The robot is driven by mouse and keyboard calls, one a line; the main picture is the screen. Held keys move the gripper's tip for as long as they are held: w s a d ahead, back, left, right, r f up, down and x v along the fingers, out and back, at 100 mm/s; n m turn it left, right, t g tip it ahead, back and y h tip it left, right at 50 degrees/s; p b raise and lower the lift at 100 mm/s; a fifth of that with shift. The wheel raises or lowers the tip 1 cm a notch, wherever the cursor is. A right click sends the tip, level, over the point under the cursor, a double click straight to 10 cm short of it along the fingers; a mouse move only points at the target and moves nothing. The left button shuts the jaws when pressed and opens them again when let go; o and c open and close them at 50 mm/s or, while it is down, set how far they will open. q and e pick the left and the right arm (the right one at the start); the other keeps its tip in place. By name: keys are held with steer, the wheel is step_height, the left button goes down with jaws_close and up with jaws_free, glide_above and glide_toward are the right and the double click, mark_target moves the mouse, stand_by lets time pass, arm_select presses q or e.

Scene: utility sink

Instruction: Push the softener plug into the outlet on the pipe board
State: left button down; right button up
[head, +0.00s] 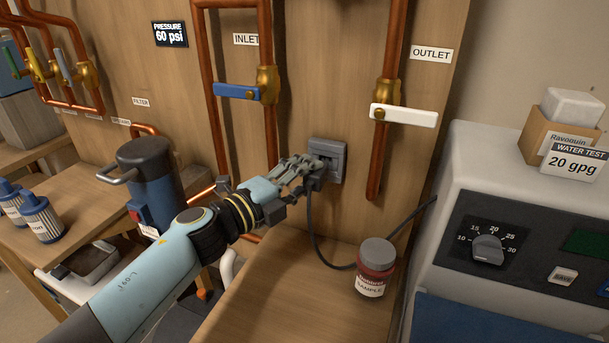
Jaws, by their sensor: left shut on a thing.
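The outlet (337,154) is a grey square box on the wooden pipe board (330,65), between two copper pipes. My left gripper (305,172) is at the outlet's lower left, shut on the dark softener plug (318,177). The plug is at the outlet's face; its prongs are hidden, so I cannot tell how deep it sits. A dark cord (318,240) hangs from the plug, loops low and runs up to the right toward the softener (479,170). My right gripper is not in view.
A sample jar (376,267) stands on the wooden bench (290,300) below the outlet, close to the cord. A blue valve handle (237,91) and a white one (403,115) stick out above. A blue filter housing (150,180) stands at left.

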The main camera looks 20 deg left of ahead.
arm_select(q)
steer(key=shift+w, duration=1.25)
steer(key=c, duration=0.8)
jaws_free()
steer(key=shift+w+d, duration=0.1)
steer(key=shift+w, duration=0.05)
steer(key=shift+c, duration=0.2)
steer(key=shift+s, duration=0.2)
